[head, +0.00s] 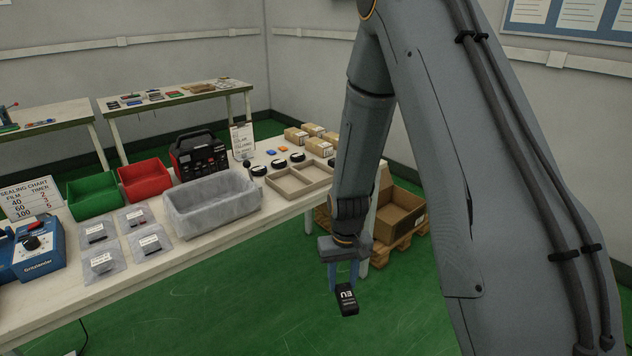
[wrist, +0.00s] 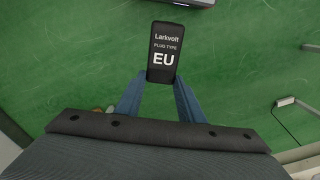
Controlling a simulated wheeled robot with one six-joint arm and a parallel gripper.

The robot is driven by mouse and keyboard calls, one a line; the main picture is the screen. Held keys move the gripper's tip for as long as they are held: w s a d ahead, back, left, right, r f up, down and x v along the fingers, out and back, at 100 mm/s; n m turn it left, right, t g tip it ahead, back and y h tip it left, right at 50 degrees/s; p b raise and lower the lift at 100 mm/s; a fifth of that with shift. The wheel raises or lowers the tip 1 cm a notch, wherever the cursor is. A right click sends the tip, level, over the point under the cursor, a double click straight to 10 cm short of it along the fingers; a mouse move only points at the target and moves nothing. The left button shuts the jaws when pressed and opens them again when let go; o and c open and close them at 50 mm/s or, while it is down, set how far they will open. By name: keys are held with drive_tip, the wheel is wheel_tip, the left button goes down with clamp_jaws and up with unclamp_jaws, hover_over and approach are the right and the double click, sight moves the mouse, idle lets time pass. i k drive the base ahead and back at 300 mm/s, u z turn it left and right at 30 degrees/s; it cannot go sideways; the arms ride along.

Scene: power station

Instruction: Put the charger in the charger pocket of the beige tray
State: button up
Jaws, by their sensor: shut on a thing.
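My gripper (head: 344,284) is shut on a black charger (head: 347,300) marked "EU" and holds it in the air over the green floor, in front of the table's edge. In the wrist view the charger (wrist: 164,52) sits between the blue fingertips of my gripper (wrist: 162,82), with its label "Larkvolt plug type EU" facing the camera. The beige tray (head: 283,190) lies on the table near its right part, behind and to the left of my gripper. Its compartments look empty from here. My arm stands close to its right side.
A grey bin (head: 211,203) stands left of the tray. Several black round items (head: 259,170) lie behind the tray, with cardboard boxes (head: 318,146) beyond. An open carton (head: 400,212) sits on a pallet right of the table. Bagged items (head: 97,235) lie at the left.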

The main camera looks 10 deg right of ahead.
sight(290, 186)
drive_tip(key=z, duration=0.55)
drive_tip(key=i, duration=0.9)
drive_tip(key=u, duration=0.3)
